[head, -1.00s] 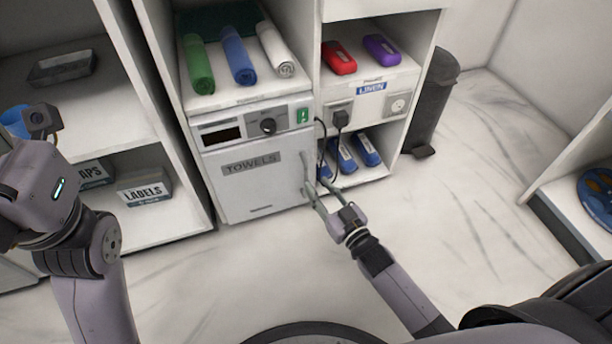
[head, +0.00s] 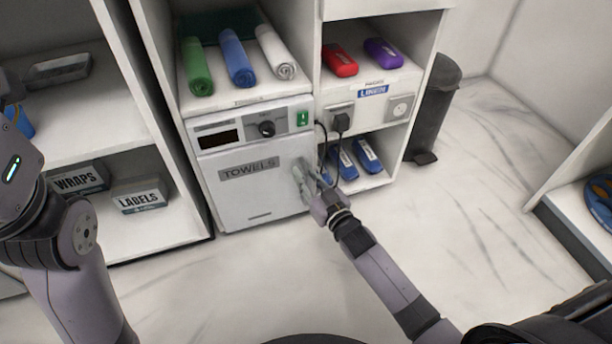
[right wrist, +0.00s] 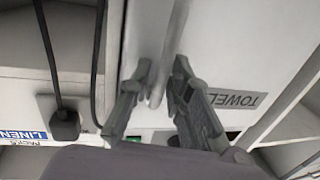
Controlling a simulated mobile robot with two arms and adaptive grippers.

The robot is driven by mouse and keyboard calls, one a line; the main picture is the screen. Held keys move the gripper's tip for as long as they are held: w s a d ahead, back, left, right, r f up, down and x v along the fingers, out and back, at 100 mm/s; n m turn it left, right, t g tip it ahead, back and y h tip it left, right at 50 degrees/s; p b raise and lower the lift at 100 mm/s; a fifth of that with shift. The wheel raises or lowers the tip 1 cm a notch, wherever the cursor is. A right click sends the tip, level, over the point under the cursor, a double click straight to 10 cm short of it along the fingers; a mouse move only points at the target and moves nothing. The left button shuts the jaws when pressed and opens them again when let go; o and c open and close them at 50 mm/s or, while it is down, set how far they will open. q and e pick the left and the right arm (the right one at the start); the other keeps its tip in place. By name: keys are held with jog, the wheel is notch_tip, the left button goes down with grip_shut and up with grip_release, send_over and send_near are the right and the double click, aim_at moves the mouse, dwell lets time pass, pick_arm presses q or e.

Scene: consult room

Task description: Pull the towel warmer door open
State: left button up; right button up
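The towel warmer (head: 215,197) is a white box with a door labelled TOWELS (head: 249,169), which sits shut against its body. Its pale bar handle (right wrist: 170,50) stands on the door's edge away from the label. My right gripper (head: 301,170) is at the door's right side and hides most of the handle in the head view. In the right wrist view my right gripper (right wrist: 158,75) is open, with a finger on each side of the handle and a gap visible. My left arm is at the left edge; its fingers are not visible.
A control panel with a knob (head: 267,128) and green switch (head: 303,118) is above the door. Rolled towels (head: 239,62) lie on top. A black cord and plug (head: 341,122) hang close to my right gripper. A dark bin (head: 433,110) stands right. The floor in front is clear.

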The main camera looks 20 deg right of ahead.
grip_shut()
jog(key=shift+s, duration=0.1)
dwell(0.5)
